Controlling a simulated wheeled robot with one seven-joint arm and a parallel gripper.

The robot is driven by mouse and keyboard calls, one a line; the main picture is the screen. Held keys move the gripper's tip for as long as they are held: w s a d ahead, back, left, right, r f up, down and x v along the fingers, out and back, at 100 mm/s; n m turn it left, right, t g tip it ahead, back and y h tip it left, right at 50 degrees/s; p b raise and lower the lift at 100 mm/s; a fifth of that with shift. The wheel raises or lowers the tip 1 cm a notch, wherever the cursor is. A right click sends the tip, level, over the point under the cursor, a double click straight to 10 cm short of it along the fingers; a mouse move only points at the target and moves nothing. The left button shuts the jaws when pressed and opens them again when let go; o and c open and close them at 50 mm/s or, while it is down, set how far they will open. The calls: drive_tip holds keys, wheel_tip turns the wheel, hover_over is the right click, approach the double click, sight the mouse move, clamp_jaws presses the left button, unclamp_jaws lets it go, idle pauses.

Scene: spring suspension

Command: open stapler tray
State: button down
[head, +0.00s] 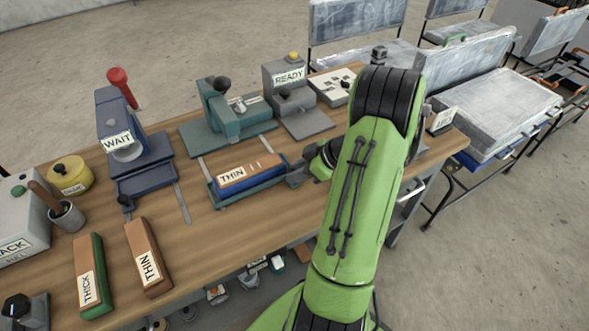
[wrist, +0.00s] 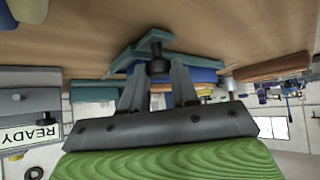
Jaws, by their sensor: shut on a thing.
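A teal machine (head: 232,112) with a black knob on top, which I take as the stapler, stands at the middle of the bench. Its teal tray (head: 262,184) sits in front of it, apart from its body, with grey rails between them. A blue and brown block labelled THIN (head: 245,174) lies in the tray. My gripper (head: 294,174) is at the tray's right front side. In the wrist view my gripper (wrist: 158,78) is shut on a black knob (wrist: 157,66) on the teal tray (wrist: 152,43). In the head view my gripper hides the knob.
A grey READY machine (head: 288,100) stands behind right, and a blue WAIT machine (head: 130,145) stands left. THICK (head: 90,280) and THIN (head: 148,258) blocks lie at the front left.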

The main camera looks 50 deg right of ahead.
drive_tip(key=c, duration=0.9)
unclamp_jaws()
drive_tip(key=shift+r, duration=0.1)
drive_tip(key=p+v, duration=0.4)
drive_tip(key=v, duration=1.1)
drive_tip(key=shift+s+r, duration=0.2)
drive_tip(key=shift+s, duration=0.1)
drive_tip(key=shift+d, duration=0.1)
